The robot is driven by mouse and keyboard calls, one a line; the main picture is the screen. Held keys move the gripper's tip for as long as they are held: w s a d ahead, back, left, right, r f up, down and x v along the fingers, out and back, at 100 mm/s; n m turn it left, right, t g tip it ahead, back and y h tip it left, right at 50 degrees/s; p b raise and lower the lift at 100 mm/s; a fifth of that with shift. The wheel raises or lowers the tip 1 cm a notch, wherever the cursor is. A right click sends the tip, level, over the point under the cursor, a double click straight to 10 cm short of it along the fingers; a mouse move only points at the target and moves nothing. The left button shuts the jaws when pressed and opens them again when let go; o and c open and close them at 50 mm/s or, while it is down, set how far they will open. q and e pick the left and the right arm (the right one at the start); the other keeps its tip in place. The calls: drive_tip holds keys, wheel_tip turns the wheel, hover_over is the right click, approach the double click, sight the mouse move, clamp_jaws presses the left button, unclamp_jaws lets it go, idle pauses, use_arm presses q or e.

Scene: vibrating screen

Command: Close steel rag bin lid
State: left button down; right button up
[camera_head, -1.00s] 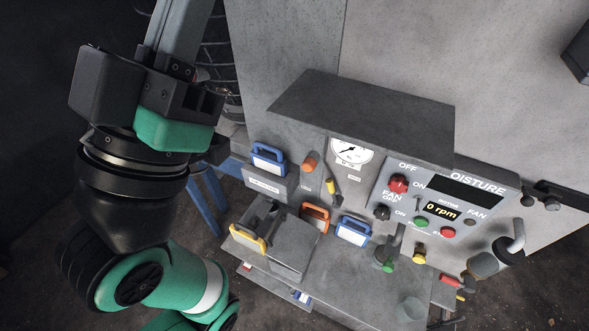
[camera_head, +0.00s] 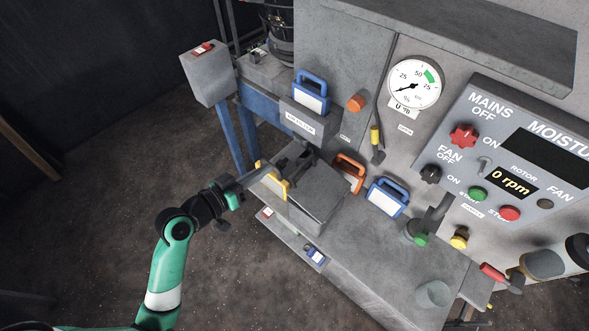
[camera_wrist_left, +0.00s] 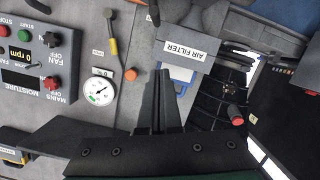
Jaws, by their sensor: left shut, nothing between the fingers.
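A grey steel box (camera_head: 318,200), likely the rag bin, stands on the bench ledge below the panel in the head view. Dark metal parts show on its top. I cannot tell how its lid stands. A yellow-framed tag (camera_head: 272,181) is at its left side. My left gripper (camera_head: 264,174) reaches in from the left, close beside the yellow tag and the box; contact cannot be told. Its fingers are shut and empty; they also show in the left wrist view (camera_wrist_left: 160,98). My right gripper is not in view.
A blue-handled tag (camera_head: 311,92) stands at the air filter box (camera_head: 299,121). Orange (camera_head: 349,172) and blue (camera_head: 387,197) tags stand right of the grey box. A control panel (camera_head: 500,165) and gauge (camera_head: 414,83) are on the right. The floor at left is open.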

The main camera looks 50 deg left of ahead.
use_arm(q)
drive_tip(key=w+f+b, duration=0.1)
drive_tip(key=w+f, duration=0.5)
drive_tip(key=w, duration=0.4)
drive_tip(key=shift+d, duration=0.25)
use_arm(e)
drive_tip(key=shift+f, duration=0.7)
